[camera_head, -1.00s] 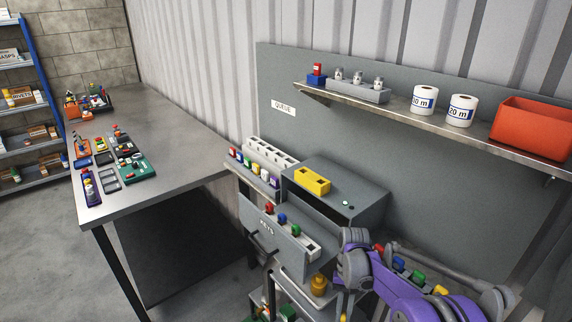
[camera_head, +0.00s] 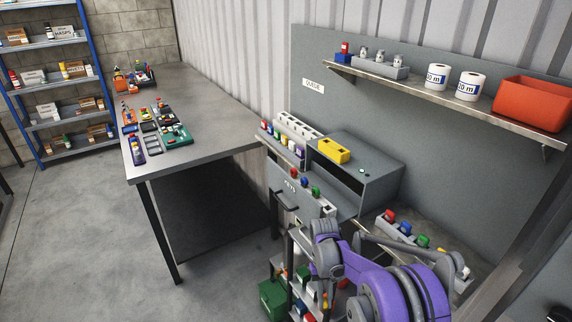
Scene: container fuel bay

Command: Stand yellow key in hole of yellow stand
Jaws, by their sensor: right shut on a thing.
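The yellow stand (camera_head: 333,150) is a yellow block with dark holes, on top of the grey cabinet (camera_head: 370,165). The open drawer (camera_head: 283,200), labelled KEYS, holds a red, a blue and a green key (camera_head: 316,192) in a pale rack; its near end looks bare. My right gripper (camera_head: 326,272) hangs in front of the drawer, below and nearer than the stand. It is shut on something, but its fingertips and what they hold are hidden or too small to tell. I cannot make out the yellow key for certain. My left gripper is not in view.
A pale tray (camera_head: 459,284) right of the cabinet holds red, blue, green and yellow pieces, partly behind my arm. A queue rack (camera_head: 290,145) stands left of the cabinet. The shelf (camera_head: 430,90) overhangs behind. The workbench (camera_head: 215,120) at left has bare room.

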